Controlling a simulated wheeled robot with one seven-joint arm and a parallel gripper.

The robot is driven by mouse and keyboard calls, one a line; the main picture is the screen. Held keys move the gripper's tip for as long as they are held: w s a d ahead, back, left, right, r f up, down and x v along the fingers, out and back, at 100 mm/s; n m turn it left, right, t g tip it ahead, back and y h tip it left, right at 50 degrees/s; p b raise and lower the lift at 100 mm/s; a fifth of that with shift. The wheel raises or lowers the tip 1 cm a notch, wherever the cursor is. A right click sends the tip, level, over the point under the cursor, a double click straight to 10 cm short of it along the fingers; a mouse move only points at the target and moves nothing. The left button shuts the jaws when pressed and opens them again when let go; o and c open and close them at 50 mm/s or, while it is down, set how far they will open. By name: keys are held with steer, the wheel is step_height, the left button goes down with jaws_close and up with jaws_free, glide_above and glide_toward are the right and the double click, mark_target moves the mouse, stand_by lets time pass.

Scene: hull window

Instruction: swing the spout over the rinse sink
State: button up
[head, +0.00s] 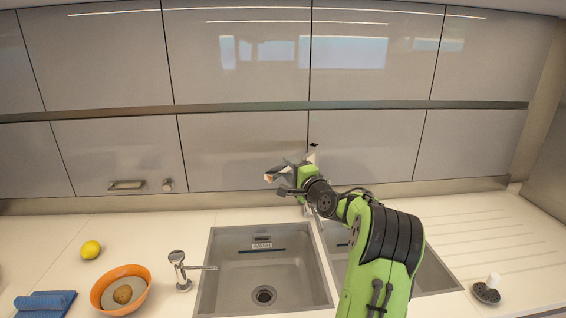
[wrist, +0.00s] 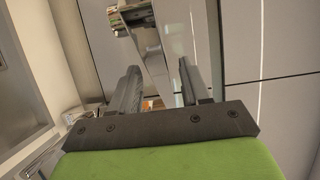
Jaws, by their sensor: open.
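My gripper (head: 291,163) is open, raised above the back edge of the sinks in front of the grey cabinets. Its two spread fingers show in the wrist view (wrist: 160,88), with no object clearly held between them. The left sink (head: 213,282) carries a small label (head: 262,245) that seems to read WASH. A chrome fixture (head: 178,265) with a thin horizontal arm pointing right stands left of the left sink. No larger spout can be made out; the area between the sinks is mostly covered by my arm.
An orange bowl (head: 104,300) with a brown round item, a lemon (head: 90,249) and a blue item (head: 45,302) lie at left. A small brush-like item (head: 487,289) stands on the grooved drainboard (head: 480,233) at right. Cabinets (head: 240,150) close off the back.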

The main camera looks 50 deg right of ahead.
steer(key=x, duration=0.4)
steer(key=shift+w, duration=0.3)
jaws_close()
